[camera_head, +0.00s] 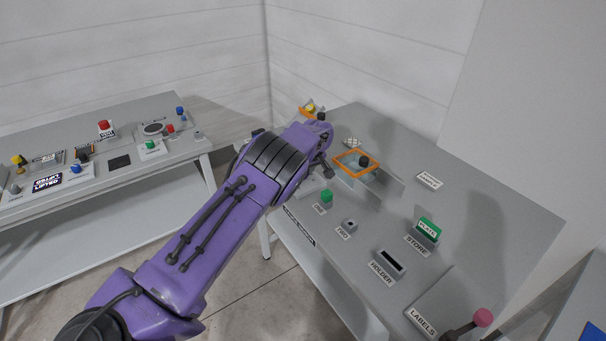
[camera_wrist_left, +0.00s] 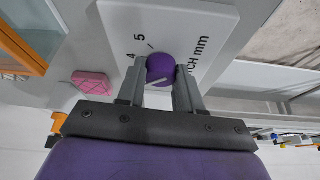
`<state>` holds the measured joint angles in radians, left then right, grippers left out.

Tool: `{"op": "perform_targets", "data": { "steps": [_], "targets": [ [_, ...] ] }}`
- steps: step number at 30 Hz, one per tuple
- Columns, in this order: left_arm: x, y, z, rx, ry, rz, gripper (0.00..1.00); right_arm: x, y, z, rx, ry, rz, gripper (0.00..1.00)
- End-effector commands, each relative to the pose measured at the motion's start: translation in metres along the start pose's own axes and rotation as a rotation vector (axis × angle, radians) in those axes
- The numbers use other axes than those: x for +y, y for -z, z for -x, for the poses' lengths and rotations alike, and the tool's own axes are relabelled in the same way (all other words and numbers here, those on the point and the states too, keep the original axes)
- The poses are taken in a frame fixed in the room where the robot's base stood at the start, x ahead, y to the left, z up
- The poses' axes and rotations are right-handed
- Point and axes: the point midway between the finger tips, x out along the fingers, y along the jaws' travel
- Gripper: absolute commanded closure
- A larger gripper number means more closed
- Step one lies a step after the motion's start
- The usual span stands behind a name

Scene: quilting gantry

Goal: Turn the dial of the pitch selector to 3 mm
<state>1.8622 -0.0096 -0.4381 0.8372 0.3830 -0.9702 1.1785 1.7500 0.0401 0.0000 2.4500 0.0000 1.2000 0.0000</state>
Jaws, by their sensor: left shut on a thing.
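The pitch selector shows in the left wrist view as a white plate (camera_wrist_left: 192,22) with the printed numbers 4 and 5 and lettering ending in "CH mm". Its round purple dial (camera_wrist_left: 160,66) stands between the fingers of my left gripper (camera_wrist_left: 160,88), which is shut on it. A pale line crosses the dial, but I cannot tell which number it marks. The 3 mark is not visible. In the head view my purple left arm reaches to the left edge of the right table, and it hides the dial and fingertips. My right gripper is not in view.
A pink block (camera_wrist_left: 92,82) lies beside the plate. The right table (camera_head: 505,225) carries an orange-framed box (camera_head: 356,163), a green plate in the store (camera_head: 428,229), a holder (camera_head: 391,261) and a pink-knobbed lever (camera_head: 482,318). Another bench (camera_head: 100,190) stands at left.

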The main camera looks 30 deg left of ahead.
Motion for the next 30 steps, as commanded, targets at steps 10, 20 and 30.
{"op": "perform_targets", "data": {
  "steps": [10, 20, 30],
  "targets": [
    [0.0011, -0.0009, -0.0007, -0.002, 0.041, 0.101, 0.95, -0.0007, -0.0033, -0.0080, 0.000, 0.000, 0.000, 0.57],
    [0.0012, -0.0005, 0.0001, -0.003, 0.045, 0.114, 0.95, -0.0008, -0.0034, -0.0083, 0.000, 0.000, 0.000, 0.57],
    [0.0007, -0.0002, 0.0000, -0.002, 0.045, 0.114, 0.39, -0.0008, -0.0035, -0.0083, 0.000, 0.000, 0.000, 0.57]
  ]
}}
